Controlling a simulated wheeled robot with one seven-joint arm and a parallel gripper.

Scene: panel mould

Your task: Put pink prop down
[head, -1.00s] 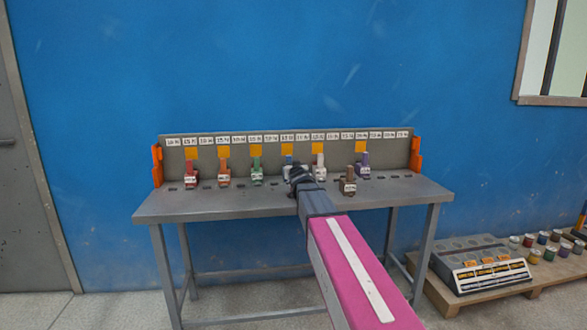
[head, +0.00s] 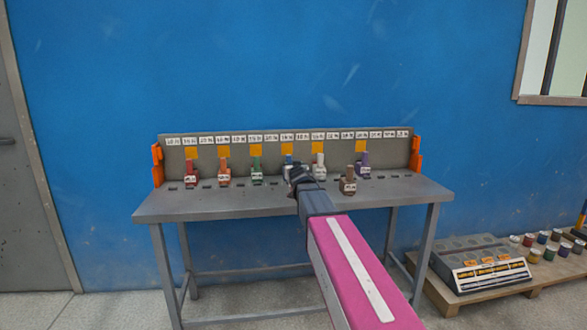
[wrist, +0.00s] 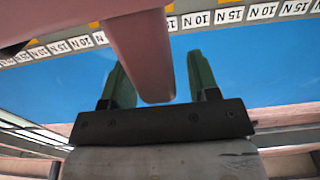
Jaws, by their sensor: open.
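The pink prop (wrist: 138,50) shows in the wrist view as a dull pink bar reaching down between my gripper's two green fingers. A wider pink part (wrist: 55,14) fills the upper left of that view. My gripper (wrist: 157,62) is open, with one finger on each side of the bar. A gap shows on the right side; on the left I cannot tell whether finger and bar touch. In the head view my gripper (head: 297,174) is over the grey bench (head: 230,206), near the middle of the row, and hides the pink prop.
Red (head: 190,175), orange (head: 224,175), green (head: 256,173), white (head: 319,168) and purple (head: 363,167) props stand along the bench's back. A blue one (head: 288,159) is partly hidden. A brown prop (head: 348,182) stands further forward, right of my gripper. The bench's front strip is clear.

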